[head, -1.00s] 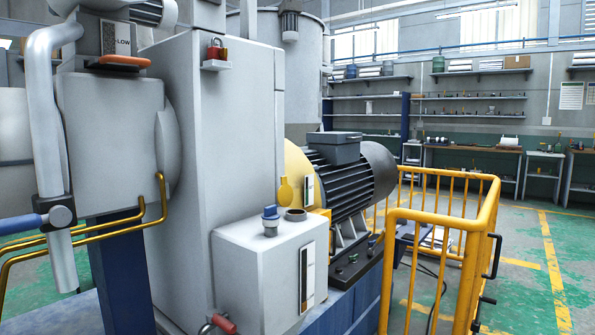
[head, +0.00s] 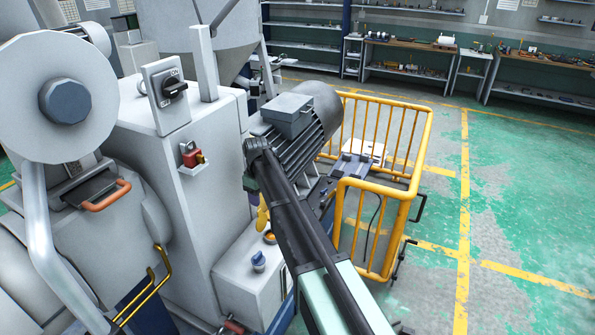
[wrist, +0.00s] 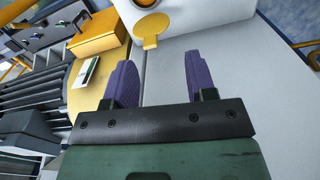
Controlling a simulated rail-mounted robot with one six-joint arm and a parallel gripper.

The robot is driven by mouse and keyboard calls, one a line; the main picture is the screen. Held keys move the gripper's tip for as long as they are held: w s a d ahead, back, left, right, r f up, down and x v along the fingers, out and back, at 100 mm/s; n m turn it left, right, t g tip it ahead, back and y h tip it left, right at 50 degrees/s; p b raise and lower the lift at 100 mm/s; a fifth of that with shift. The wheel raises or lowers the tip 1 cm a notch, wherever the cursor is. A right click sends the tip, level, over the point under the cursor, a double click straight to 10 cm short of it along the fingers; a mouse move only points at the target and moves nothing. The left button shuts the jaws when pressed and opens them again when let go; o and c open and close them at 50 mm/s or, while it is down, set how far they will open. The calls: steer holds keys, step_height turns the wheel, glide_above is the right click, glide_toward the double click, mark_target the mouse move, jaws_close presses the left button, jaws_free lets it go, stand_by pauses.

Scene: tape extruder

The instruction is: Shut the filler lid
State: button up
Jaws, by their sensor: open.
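The filler lid (head: 263,220) is a yellow round flap with a tab. It stands raised beside the round filler opening (head: 270,238) on top of the white box (head: 235,268). In the wrist view the lid (wrist: 150,24) lies ahead of my gripper (wrist: 160,68), between and beyond the fingertips, with the opening at the top edge. My gripper's two purple fingers are apart, with nothing between them, and seem clear of the lid. In the head view my dark arm hides most of the gripper and part of the box.
A blue cap (head: 258,261) stands on the box close to the opening. The finned motor (head: 300,125) is behind my arm, and the tall grey cabinet (head: 190,220) is to the left. Yellow railing (head: 395,180) fences the right side; open floor lies beyond.

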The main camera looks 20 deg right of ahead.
steer(key=n, duration=0.1)
glide_toward(259, 210)
step_height(259, 210, down, 11)
steer(key=b, duration=1.1)
steer(key=shift+w+r, duration=0.15)
steer(key=shift+r, duration=0.15)
jaws_close()
